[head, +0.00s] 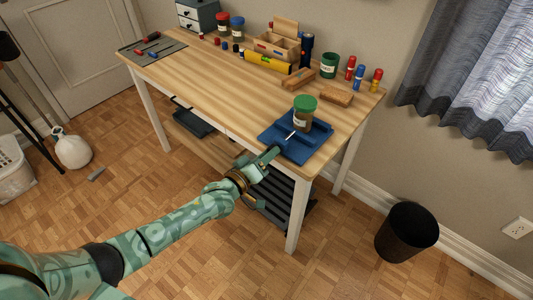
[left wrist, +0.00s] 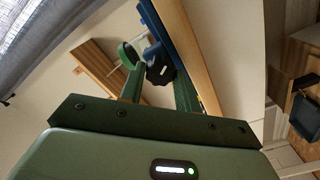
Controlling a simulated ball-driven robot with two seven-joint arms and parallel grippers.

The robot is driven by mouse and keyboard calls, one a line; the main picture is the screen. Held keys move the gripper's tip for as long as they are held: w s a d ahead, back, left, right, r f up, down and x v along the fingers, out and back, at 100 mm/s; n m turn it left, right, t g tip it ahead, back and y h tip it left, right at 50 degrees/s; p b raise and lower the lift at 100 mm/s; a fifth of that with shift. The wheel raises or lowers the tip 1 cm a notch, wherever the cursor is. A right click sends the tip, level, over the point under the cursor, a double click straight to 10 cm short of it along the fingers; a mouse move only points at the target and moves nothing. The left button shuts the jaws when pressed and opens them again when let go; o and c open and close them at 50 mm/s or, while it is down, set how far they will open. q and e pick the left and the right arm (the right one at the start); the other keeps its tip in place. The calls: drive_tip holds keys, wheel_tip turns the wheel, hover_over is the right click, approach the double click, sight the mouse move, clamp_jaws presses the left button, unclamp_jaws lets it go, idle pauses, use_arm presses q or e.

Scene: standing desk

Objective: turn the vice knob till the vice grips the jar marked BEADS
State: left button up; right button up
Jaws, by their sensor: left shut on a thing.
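A blue vice (head: 299,153) sits at the front right corner of the desk. A jar with a green lid (head: 304,104) stands upright at the vice; its label is too small to read, and I cannot tell whether both jaws touch it. My left gripper (head: 273,152) reaches the vice's front side from the lower left. In the left wrist view my left gripper (left wrist: 156,84) is shut on the dark, lobed vice knob (left wrist: 159,73), which sits between its fingers. In the head view the gripper hides the knob. My right gripper is not in view.
Wooden blocks (head: 337,96), a green container (head: 329,66) and several red, blue and yellow bottles (head: 359,77) stand behind the vice. A wooden organiser (head: 277,43) is at the back. The middle of the desktop (head: 215,80) is clear. A black bin (head: 406,232) stands on the floor at right.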

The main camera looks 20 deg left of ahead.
use_arm(q)
drive_tip(key=shift+s+d+f+m+p, duration=0.1)
drive_tip(key=shift+m+p, duration=0.35)
drive_tip(key=shift+m, duration=1.65)
drive_tip(key=shift+f+m+p, duration=0.1)
drive_tip(key=shift+m+p, duration=0.35)
drive_tip(key=shift+m, duration=1.65)
drive_tip(key=o, duration=0.9)
drive_tip(key=shift+o, duration=0.4)
drive_tip(key=shift+r, duration=0.1)
